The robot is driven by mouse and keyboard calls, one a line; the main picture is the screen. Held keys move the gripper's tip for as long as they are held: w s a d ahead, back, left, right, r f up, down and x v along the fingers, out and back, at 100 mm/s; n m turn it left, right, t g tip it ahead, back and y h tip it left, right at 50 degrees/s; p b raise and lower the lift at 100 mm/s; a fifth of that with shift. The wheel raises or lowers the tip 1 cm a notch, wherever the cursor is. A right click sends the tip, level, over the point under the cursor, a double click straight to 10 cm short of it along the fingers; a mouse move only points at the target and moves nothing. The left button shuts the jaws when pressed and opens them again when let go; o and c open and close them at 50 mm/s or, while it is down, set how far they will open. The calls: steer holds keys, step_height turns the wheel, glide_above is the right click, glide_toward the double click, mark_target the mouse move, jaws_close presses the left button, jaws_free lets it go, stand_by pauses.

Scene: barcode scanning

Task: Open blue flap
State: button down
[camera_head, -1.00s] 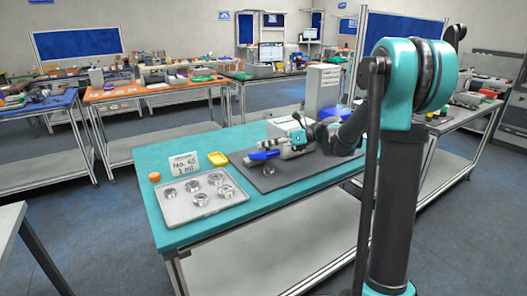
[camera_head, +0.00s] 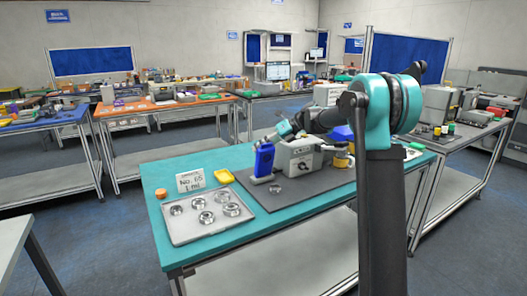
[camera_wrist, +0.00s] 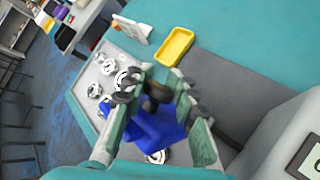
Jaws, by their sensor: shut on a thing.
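My gripper (camera_head: 268,141) is at the flap's top edge in the head view. A dark round part (camera_wrist: 157,90) shows between the fingertips. The grey device (camera_wrist: 285,140) shows at the right of the wrist view. The flap's hinge is hidden.
A grey tray (camera_head: 205,217) with several metal rings, a yellow dish (camera_head: 227,180), a white sign (camera_head: 190,182) and an orange-capped jar (camera_head: 161,193) are on the teal table (camera_head: 330,196). A yellow-and-dark item (camera_head: 341,156) stands right of the device. The mat's front (camera_head: 310,190) is mostly clear.

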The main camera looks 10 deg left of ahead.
steer(key=shift+w+a+f, duration=0.25)
steer(key=shift+w+f, duration=0.05)
steer(key=shift+w, duration=0.25)
steer(key=shift+w+a+f, duration=0.25)
steer(key=shift+w, duration=0.25)
steer(key=shift+w+f, duration=0.1)
steer(key=c, duration=1.2)
jaws_free()
steer(key=shift+w, duration=0.1)
steer(key=v, duration=1.2)
steer(key=shift+s, duration=0.25)
